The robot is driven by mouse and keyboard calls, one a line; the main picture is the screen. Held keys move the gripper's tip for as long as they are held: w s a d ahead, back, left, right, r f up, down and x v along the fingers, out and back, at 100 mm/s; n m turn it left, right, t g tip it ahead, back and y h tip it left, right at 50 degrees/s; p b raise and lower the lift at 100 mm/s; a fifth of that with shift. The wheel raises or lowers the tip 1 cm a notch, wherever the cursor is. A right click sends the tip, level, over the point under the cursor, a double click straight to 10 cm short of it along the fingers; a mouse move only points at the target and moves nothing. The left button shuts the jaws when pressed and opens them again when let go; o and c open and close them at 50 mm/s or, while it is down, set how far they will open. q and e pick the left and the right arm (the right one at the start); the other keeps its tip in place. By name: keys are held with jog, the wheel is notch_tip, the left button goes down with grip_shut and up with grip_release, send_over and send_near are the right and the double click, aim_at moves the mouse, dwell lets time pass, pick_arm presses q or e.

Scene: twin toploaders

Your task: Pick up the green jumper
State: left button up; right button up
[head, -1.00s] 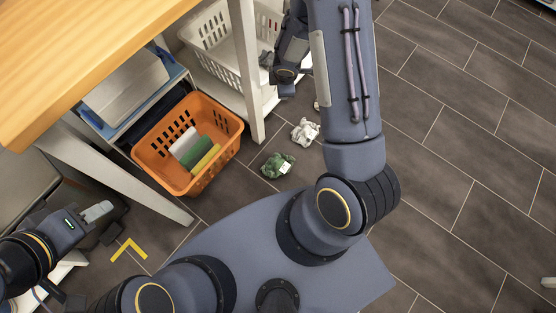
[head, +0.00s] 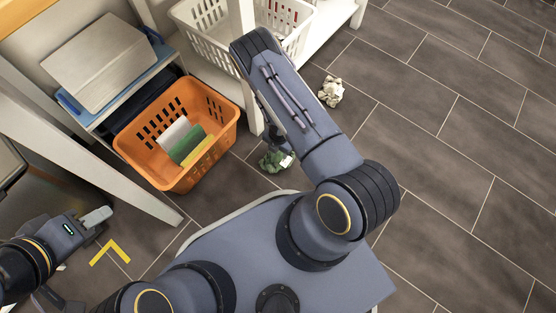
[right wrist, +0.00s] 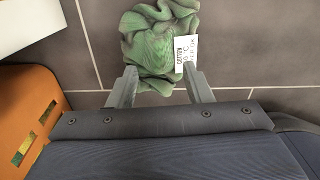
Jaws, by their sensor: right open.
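The green jumper (head: 276,160) lies crumpled on the dark tiled floor, to the right of the orange basket. In the right wrist view the green jumper (right wrist: 158,45) shows a white label printed with "COTTON". My right gripper (right wrist: 160,82) is open, with its two fingertips at the near edge of the jumper, one to each side. Whether they touch it I cannot tell. In the head view my right arm partly covers this gripper. My left gripper (head: 97,217) is at the far left, away from the jumper; its finger gap is not clear.
The orange basket (head: 150,163) holds white, green and yellow items and stands close left of the jumper. A pale crumpled cloth (head: 331,92) lies further back. A white basket (head: 205,38) stands on a low shelf behind. Floor to the right is clear.

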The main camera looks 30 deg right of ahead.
aim_at(278, 154)
notch_tip(278, 154, down, 3)
jog(key=shift+b, duration=0.45)
jog(key=shift+r, duration=0.1)
jog(key=shift+c, duration=0.2)
grip_shut()
